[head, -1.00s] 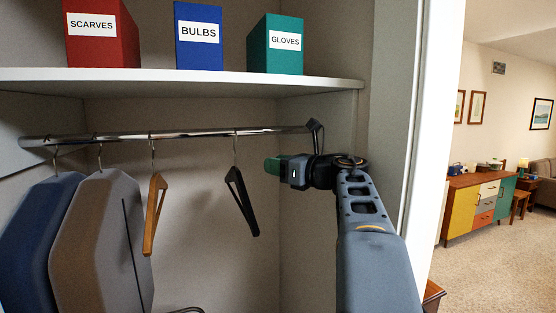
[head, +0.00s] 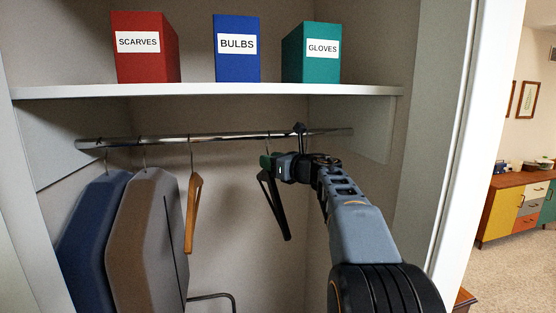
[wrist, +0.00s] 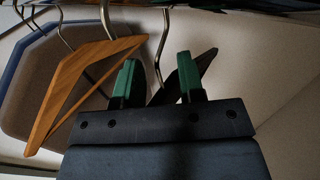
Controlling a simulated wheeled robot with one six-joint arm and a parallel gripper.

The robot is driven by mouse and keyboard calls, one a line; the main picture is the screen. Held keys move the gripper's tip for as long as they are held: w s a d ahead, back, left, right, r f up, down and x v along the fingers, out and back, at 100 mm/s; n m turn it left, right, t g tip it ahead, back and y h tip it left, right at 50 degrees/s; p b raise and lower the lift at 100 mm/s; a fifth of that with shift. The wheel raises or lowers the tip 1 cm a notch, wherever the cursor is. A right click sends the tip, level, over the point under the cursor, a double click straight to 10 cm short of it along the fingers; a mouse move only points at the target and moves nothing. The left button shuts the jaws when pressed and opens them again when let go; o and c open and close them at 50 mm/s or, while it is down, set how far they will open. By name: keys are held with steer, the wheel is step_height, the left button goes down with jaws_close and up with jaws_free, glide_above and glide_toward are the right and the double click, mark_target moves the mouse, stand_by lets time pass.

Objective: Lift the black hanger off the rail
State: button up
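The black hanger (head: 281,211) hangs from the rail (head: 228,136) in the head view, right of the wooden hanger (head: 193,205). My gripper (head: 266,161) is at its upper part, just below the rail. In the wrist view the two green fingers of my gripper (wrist: 159,82) stand apart. The hook of the black hanger (wrist: 207,62) comes down between them, and part of its dark shoulder shows behind and right of the right finger. The lower part of the hanger is hidden by my gripper in the wrist view. I cannot tell whether a finger touches it.
A grey-brown garment (head: 140,235) and a blue garment (head: 88,230) hang at the left. Above the rail is a white shelf (head: 200,92) with SCARVES, BULBS and GLOVES boxes. The closet's right wall is close to my arm. Space below the black hanger looks clear.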

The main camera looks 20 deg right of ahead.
steer(key=shift+w, duration=0.1)
jaws_close()
stand_by(0.4)
stand_by(0.5)
jaws_free()
